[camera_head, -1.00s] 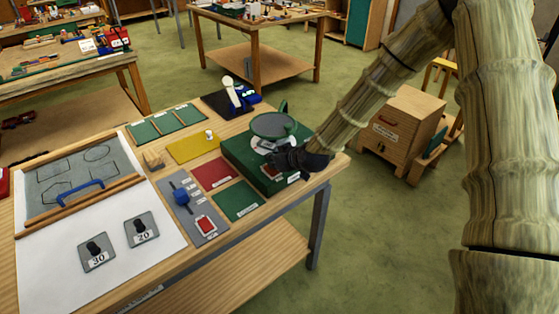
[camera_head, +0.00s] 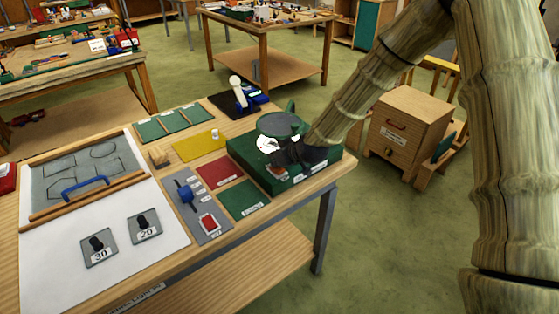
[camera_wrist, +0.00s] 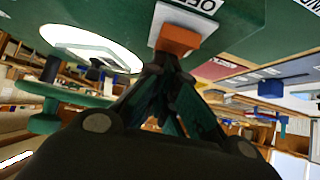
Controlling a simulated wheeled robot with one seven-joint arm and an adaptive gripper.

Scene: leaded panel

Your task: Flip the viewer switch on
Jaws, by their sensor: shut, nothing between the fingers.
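The viewer is a green box (camera_head: 242,158) with a round plate (camera_head: 280,124) above it, on the near table's right end. In the wrist view its green surface (camera_wrist: 265,25) fills the top, with a bright white disc (camera_wrist: 92,45) at left. The viewer switch (camera_wrist: 180,40) is a small orange rocker on a white base, beside a label whose visible letters read "OF". My gripper (camera_wrist: 163,65) is shut and empty, its fingertips right at the orange rocker; I cannot tell whether they touch. In the head view my gripper (camera_head: 285,152) is over the box and hides the switch.
A grey panel (camera_head: 211,232) with a blue knob (camera_head: 187,193) and a red rocker (camera_head: 208,221) lies left of the box. Red (camera_head: 220,172), yellow (camera_head: 199,147) and green (camera_head: 243,199) mats lie nearby. A blue-and-white device (camera_head: 245,95) stands behind. A wooden cabinet (camera_head: 412,125) stands right.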

